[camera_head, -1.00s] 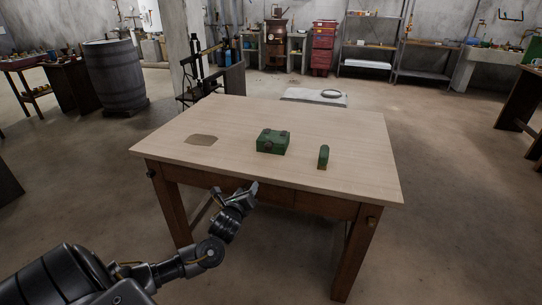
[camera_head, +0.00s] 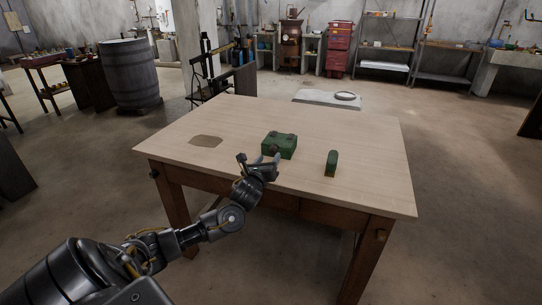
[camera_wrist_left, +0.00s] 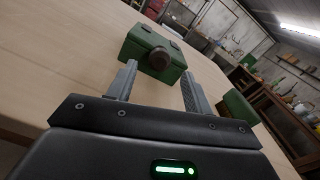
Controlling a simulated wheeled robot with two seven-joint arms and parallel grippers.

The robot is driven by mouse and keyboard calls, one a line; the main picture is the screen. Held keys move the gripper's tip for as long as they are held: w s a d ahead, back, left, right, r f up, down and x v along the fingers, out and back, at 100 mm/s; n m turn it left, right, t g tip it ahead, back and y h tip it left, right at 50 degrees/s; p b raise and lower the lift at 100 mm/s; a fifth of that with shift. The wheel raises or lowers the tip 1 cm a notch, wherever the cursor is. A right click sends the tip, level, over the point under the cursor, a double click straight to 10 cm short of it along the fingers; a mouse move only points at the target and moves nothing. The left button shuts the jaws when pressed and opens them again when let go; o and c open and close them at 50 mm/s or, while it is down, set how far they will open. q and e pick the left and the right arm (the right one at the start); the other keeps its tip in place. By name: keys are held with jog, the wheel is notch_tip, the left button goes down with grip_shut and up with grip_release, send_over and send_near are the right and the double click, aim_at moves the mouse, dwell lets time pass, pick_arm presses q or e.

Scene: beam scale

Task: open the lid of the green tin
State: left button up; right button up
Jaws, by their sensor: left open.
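The green tin (camera_head: 279,146) is a box standing on the wooden table. Its lid looks shut. In the left wrist view the tin (camera_wrist_left: 143,46) shows a round brown knob (camera_wrist_left: 160,58) on its near face and dark fittings on its top. My left gripper (camera_head: 260,160) is at the table's near edge, just in front of the tin. In the left wrist view its two fingers (camera_wrist_left: 158,88) are apart with nothing between them, and the tin lies beyond their tips. My right gripper is not in view.
A small green upright piece (camera_head: 331,163) stands right of the tin; it also shows in the left wrist view (camera_wrist_left: 240,107). A flat brown patch (camera_head: 206,141) lies on the left of the table (camera_head: 225,115). The tabletop around these is clear.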

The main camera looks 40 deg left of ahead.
aim_at(272, 152)
pick_arm(q)
jog(key=shift+x, duration=1.75)
grip_shut()
